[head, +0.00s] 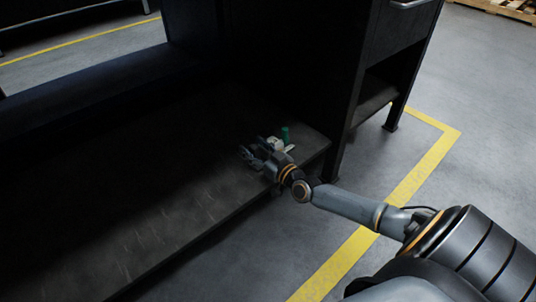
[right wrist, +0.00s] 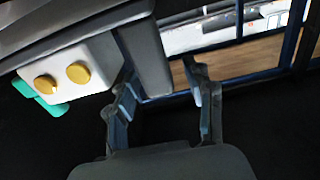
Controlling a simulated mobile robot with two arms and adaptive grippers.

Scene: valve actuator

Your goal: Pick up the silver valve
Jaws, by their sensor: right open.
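The silver valve (head: 278,145) sits on the dark lower shelf near its right end. It looks like a small pale body with a green cylinder standing at its right. In the right wrist view, a white block with two yellow round caps (right wrist: 62,80) and a green part is at the left, beside a grey bar-like part. My right gripper (head: 254,152) is open, low over the shelf, just left of the valve. In the right wrist view its fingers (right wrist: 160,80) are apart, with the grey part's end near the fingertips. My left gripper is not in view.
The dark shelf (head: 180,205) is bare to the left. The workbench leg and side cabinet (head: 345,110) stand close to the right of the valve. Grey floor with a yellow line (head: 420,170) lies in front.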

